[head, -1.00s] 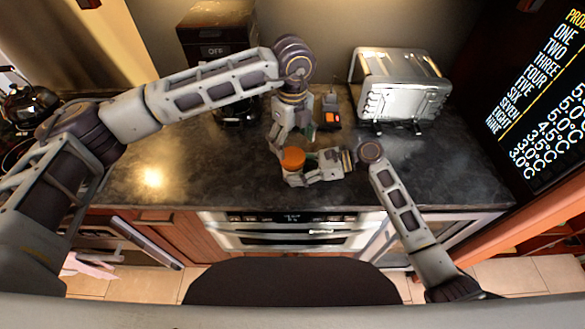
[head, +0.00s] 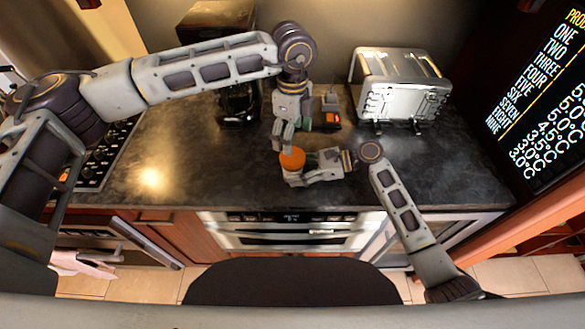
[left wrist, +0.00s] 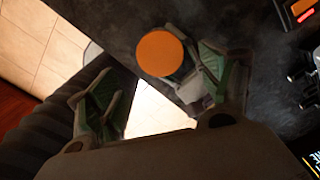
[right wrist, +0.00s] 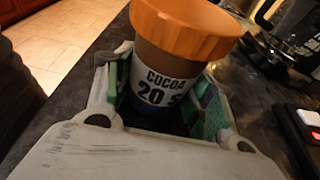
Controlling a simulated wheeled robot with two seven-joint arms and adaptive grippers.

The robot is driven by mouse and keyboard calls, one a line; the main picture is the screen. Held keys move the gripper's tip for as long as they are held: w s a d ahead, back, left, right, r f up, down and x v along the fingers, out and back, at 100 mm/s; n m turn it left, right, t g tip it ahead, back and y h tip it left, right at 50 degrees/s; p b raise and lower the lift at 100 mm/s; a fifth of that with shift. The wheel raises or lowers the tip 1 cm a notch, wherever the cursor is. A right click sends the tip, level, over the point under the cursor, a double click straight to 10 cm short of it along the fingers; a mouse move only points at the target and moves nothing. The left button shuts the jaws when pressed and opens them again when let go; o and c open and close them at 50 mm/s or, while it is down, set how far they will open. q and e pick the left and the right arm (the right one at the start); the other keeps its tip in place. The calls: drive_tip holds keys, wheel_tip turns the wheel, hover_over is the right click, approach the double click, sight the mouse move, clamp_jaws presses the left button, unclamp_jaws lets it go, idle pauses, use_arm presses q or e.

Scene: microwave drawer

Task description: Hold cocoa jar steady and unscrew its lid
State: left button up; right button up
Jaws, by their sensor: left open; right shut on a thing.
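The cocoa jar (right wrist: 160,80) stands upright on the dark counter, with a white label and an orange lid (head: 292,159) on top. In the right wrist view the lid (right wrist: 185,25) sits on the jar. My right gripper (head: 300,177) is shut around the jar's body from the right, below the lid. My left gripper (head: 284,138) hangs just above and behind the lid, with its fingers pointing down. In the left wrist view its fingers (left wrist: 155,95) are spread wide and empty, and the lid (left wrist: 160,52) lies beyond them, nearer the right finger.
A silver toaster (head: 400,85) stands at the back right. A small device with an orange-red display (head: 331,119) is behind the jar. A dark coffee machine (head: 237,103) stands at the back left.

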sight(292, 156)
use_arm(q)
drive_tip(key=shift+f, duration=0.1)
drive_tip(key=shift+f, duration=3.7)
drive_tip(key=c, duration=1.1)
drive_tip(key=shift+o, duration=0.2)
drive_tip(key=shift+n, duration=0.3)
drive_tip(key=shift+n, duration=2)
